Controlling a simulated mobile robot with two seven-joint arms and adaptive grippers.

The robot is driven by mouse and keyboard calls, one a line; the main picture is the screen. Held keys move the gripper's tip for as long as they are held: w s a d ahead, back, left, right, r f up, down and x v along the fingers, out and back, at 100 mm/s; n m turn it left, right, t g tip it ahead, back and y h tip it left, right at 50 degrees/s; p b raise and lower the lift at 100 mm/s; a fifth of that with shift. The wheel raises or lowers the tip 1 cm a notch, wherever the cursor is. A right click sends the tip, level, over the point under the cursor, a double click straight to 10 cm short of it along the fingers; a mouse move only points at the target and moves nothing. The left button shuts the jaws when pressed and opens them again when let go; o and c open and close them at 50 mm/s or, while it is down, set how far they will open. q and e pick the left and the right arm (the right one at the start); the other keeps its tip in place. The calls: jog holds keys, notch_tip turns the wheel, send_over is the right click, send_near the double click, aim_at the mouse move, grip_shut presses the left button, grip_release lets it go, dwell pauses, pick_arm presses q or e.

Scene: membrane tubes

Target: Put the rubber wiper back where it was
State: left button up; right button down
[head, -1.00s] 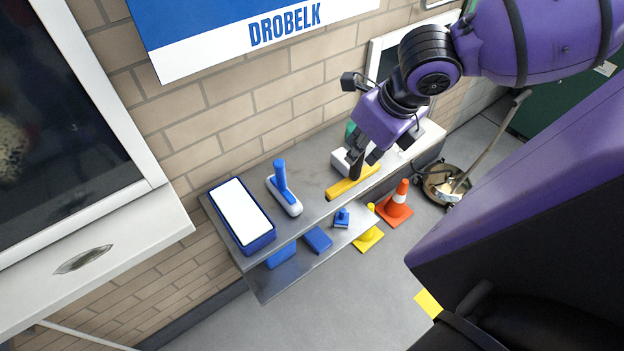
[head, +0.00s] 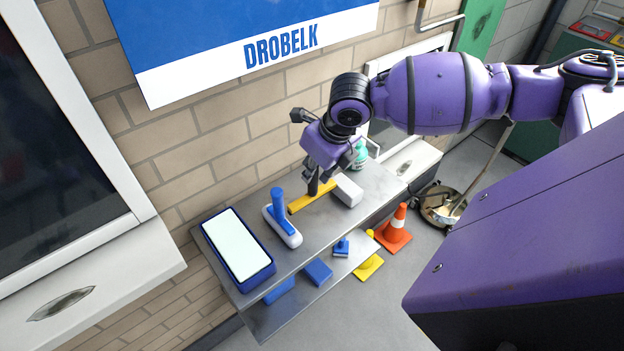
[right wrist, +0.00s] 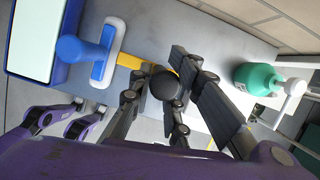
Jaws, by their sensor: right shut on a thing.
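The rubber wiper, a yellow bar (head: 303,202) with a dark upright handle, is at the upper shelf between the blue-handled scrubber (head: 278,206) and a white block (head: 347,190). My right gripper (head: 315,180) is shut on its handle from above. In the right wrist view the round black handle top (right wrist: 166,85) sits between the fingers (right wrist: 168,92), and the yellow bar (right wrist: 131,61) shows partly behind them. I cannot tell whether the bar touches the shelf. My left gripper is not in view.
A blue tray with a white top (head: 270,270) stands at the shelf's left end. A green bottle (head: 358,158) stands behind the white block. The lower shelf holds blue items (head: 318,272).

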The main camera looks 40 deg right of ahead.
aim_at(313, 195)
jog(key=f, duration=0.3)
jog(key=shift+w+f, duration=0.2)
jog(key=c, duration=1.6)
grip_release()
jog(key=shift+f, duration=0.1)
jog(key=shift+s, duration=0.1)
